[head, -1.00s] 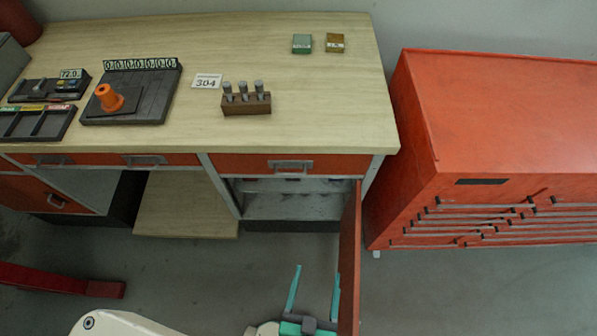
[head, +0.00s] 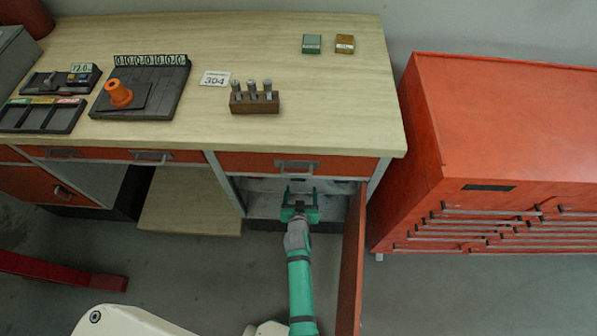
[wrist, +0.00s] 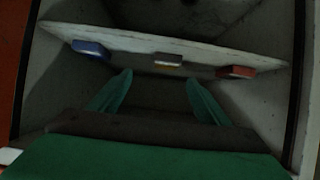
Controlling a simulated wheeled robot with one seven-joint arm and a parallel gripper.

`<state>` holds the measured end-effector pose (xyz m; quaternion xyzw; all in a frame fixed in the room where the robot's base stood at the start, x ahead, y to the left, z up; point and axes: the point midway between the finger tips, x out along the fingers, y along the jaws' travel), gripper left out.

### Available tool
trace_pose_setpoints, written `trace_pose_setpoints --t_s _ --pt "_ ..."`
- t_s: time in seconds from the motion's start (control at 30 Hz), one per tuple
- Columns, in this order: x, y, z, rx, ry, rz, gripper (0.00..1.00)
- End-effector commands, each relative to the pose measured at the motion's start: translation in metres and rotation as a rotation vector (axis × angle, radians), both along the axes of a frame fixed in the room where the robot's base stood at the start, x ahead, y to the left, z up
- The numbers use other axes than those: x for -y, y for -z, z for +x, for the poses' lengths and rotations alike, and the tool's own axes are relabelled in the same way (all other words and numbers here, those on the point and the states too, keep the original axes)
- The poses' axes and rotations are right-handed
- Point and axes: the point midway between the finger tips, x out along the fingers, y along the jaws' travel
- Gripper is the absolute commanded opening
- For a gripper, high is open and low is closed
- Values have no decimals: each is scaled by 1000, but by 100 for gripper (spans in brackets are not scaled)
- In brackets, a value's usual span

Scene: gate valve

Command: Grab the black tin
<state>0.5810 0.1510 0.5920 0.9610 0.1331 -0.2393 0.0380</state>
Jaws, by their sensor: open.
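In the wrist view, a small dark grey to black tin (wrist: 168,59) with a pale yellowish edge sits on the shelf (wrist: 122,48), between a blue tin (wrist: 90,49) and a red tin (wrist: 237,72). My gripper (wrist: 158,84) is open and empty, its two green fingers short of the shelf edge, the dark tin roughly ahead of the gap. In the head view my gripper (head: 300,196) is at the mouth of the open cabinet under the bench. The tins are hard to make out there.
The cabinet's red door (head: 352,262) stands open just right of my arm. The bench top (head: 330,110) overhangs the cabinet. Cabinet walls close in on both sides of the shelf. A red drawer chest (head: 500,120) stands to the right.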

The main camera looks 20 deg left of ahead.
Motion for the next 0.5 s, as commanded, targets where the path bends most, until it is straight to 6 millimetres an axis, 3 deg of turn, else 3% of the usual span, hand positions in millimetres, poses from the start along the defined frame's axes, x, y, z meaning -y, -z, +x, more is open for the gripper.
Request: trace_pose_setpoints --t_s 0.1,0.5 --pt "-14 2 11 -10 -3 5 70" --pt "-29 25 52 -14 -3 6 70"
